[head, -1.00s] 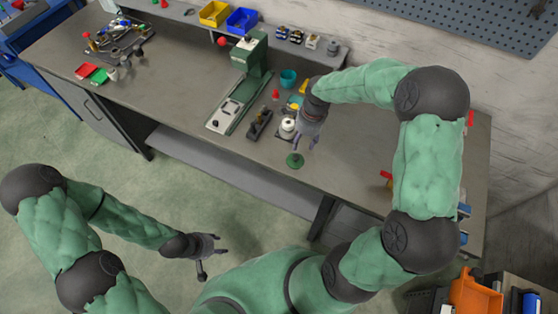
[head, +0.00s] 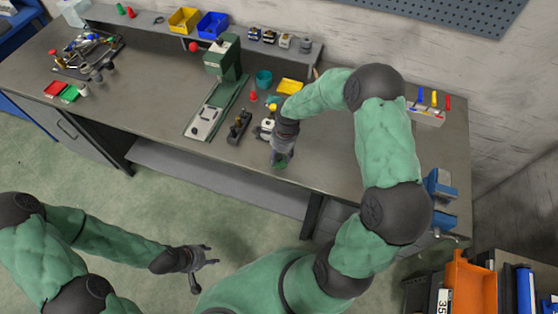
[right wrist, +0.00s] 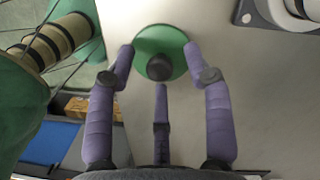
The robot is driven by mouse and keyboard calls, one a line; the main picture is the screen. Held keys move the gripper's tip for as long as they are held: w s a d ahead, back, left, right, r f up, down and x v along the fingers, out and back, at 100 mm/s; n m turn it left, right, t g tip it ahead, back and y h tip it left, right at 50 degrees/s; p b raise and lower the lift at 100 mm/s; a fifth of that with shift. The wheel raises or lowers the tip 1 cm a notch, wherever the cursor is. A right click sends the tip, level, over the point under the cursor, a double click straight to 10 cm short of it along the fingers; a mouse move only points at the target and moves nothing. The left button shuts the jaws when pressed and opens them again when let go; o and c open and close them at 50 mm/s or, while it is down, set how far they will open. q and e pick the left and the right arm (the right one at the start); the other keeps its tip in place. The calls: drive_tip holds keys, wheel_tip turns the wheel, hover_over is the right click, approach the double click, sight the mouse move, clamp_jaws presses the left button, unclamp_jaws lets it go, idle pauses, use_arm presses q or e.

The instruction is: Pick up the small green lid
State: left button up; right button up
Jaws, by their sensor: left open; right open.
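The small green lid (right wrist: 170,42) is a round green disc with a dark knob (right wrist: 159,67). It lies on the workbench near its front edge. In the right wrist view it sits between the spread purple fingers of my right gripper (right wrist: 160,75). In the head view the lid (head: 281,164) is partly covered by my right gripper (head: 281,153), which points down over it. The right gripper is open; whether a finger touches the rim I cannot tell. My left gripper (head: 205,257) is open and empty, in front of the bench over the floor.
Left of my right gripper on the workbench (head: 330,160) stand a dark hand plane (head: 239,127), a green press (head: 222,75) and a white-topped item (head: 267,123). A teal cup (head: 264,78) and yellow tray (head: 289,87) are behind. A blue vise (head: 440,190) is at the right.

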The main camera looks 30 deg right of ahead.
drive_tip(key=shift+f, duration=0.35)
clamp_jaws()
drive_tip(key=shift+r, duration=0.15)
